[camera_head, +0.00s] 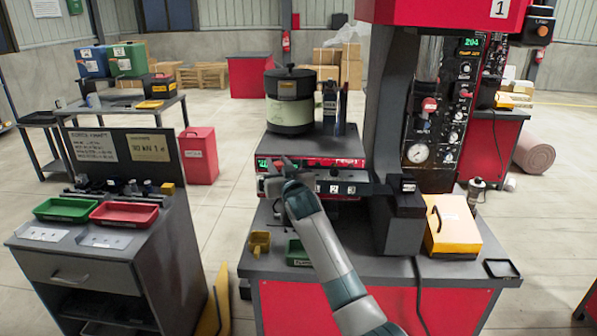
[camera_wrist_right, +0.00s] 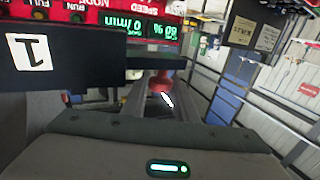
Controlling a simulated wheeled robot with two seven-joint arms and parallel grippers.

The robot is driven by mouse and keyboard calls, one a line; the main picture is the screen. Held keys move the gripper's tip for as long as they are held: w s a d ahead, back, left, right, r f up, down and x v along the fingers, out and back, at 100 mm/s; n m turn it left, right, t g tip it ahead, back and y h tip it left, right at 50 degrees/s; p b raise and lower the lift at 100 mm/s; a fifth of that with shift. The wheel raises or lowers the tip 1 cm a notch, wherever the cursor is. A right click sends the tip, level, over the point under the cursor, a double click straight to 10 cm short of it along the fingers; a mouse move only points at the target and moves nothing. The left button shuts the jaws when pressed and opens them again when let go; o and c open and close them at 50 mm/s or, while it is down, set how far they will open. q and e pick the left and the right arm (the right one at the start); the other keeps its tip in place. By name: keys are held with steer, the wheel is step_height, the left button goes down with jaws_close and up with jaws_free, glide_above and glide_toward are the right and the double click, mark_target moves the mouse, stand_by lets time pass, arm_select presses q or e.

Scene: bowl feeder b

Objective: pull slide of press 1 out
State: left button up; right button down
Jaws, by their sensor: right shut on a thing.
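Press 1, the tall red and dark machine (camera_head: 395,90) with a "1" sign on top, stands at the right in the head view. I cannot make out its slide for certain. My right gripper (camera_head: 283,168) is at the left front of the feeder's control unit (camera_head: 340,178), beside its displays. In the right wrist view its fingers (camera_wrist_right: 160,88) are closed around a small red knob-like part (camera_wrist_right: 160,80). What that part joins is hidden by the fingers. A black block with a "1" label (camera_wrist_right: 32,52) is close at the left there. My left gripper is out of view.
A bowl feeder (camera_head: 290,112) stands on the control unit. An orange box with a handle (camera_head: 452,232) and a black block (camera_head: 405,222) sit on the press bench. A yellow bin (camera_head: 260,243) and green bin (camera_head: 298,252) lie below my gripper. A cart with trays (camera_head: 120,240) stands left.

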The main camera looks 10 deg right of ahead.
steer(key=shift+w+a+f, duration=0.1)
steer(key=shift+w+a, duration=0.1)
steer(key=shift+a, duration=0.55)
steer(key=shift+w+a, duration=0.1)
steer(key=shift+a, duration=0.2)
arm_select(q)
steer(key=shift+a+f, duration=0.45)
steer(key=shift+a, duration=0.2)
arm_select(e)
steer(key=shift+a, duration=0.1)
steer(key=c, duration=1.7)
jaws_free()
steer(key=shift+a, duration=0.15)
arm_select(q)
steer(key=shift+b, duration=0.3)
